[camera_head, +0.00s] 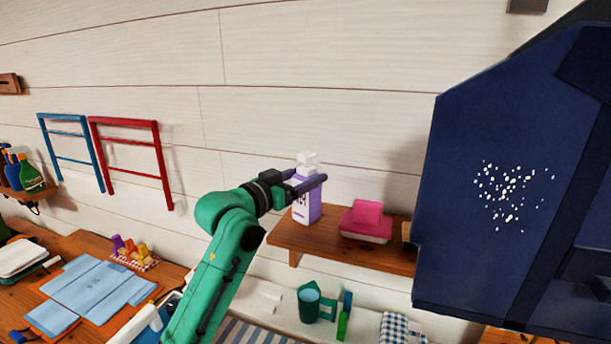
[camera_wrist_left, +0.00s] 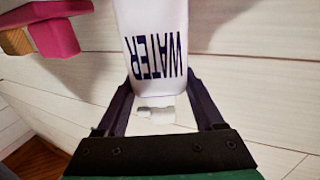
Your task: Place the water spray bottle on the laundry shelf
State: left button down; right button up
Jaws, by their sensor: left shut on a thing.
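My left gripper (camera_head: 308,181) is shut on the bottle's upper part, below the spray head. In the left wrist view the white bottle (camera_wrist_left: 153,30) is between the fingers, with "WATER" on it upside down. My right gripper is not in view.
A pink thing on a pale block (camera_head: 366,220) sits right of the bottle on the shelf. A large dark blue thing (camera_head: 500,150) fills the right side. Below the shelf are a teal mug (camera_head: 309,306) and checked cloth (camera_head: 393,328). A table with blue folded cloth (camera_head: 95,285) is at left.

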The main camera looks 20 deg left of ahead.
pick_arm(q)
grip_release()
jog(key=b+v, duration=0.5)
jog(key=v, duration=0.7)
jog(key=shift+r, duration=0.1)
